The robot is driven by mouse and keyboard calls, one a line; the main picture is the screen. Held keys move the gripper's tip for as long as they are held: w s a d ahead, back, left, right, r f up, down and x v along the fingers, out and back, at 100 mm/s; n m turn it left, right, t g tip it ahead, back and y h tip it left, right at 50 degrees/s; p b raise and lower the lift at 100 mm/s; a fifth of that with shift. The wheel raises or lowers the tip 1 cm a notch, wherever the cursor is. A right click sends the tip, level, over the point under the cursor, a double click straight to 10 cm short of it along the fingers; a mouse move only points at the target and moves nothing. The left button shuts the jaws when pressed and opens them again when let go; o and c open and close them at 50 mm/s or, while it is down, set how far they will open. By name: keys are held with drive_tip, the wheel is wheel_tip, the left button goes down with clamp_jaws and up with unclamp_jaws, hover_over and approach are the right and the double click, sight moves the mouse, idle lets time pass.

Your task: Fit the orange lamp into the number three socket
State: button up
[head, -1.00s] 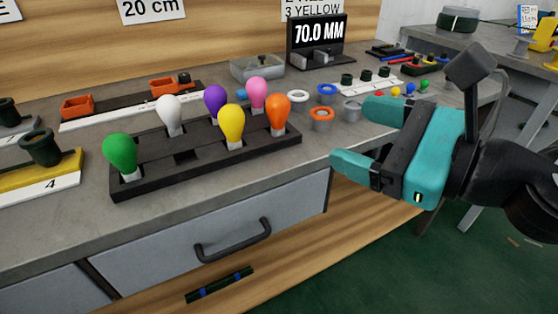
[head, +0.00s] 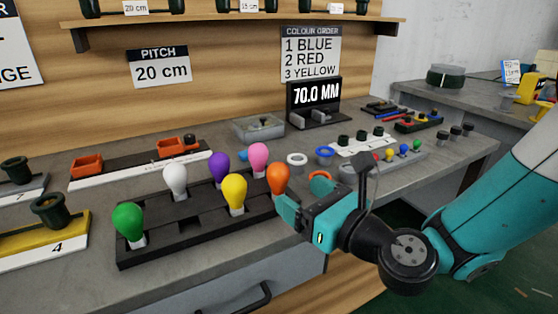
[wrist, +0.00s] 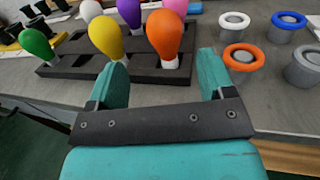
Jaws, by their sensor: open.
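The orange lamp (head: 278,178) stands upright at the right end of the black lamp holder (head: 185,245), and it also shows in the wrist view (wrist: 165,35). My gripper (head: 296,203) is just right of the orange lamp in the head view, its near finger overlapping the lamp's lower part. In the wrist view my gripper (wrist: 161,72) is open and empty, with the lamp ahead, between the finger directions and apart from them. A dark socket (head: 48,210) sits on a yellow plate marked 4. I cannot make out which socket is number three.
Yellow (head: 234,190), pink (head: 258,158), purple (head: 219,166), white (head: 175,178) and green (head: 128,220) lamps stand in the same holder. Ringed grey cups, one with a blue ring (head: 325,153), lie to the right. Several small dark sockets (head: 360,136) stand behind on a white strip.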

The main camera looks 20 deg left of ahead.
sight(286, 178)
drive_tip(key=shift+p+x, duration=0.6)
drive_tip(key=shift+x, duration=0.45)
drive_tip(key=w+a+p, duration=0.1)
drive_tip(key=p, duration=0.1)
drive_tip(key=a+r+p, duration=0.1)
drive_tip(key=w+a+p, duration=0.1)
drive_tip(key=p, duration=0.1)
drive_tip(key=shift+w+a+r+p, duration=0.15)
drive_tip(key=shift+w+a+p, duration=0.15)
drive_tip(key=shift+a+p, duration=0.1)
drive_tip(key=shift+w+a, duration=0.15)
drive_tip(key=shift+a, duration=0.05)
drive_tip(key=c, duration=1)
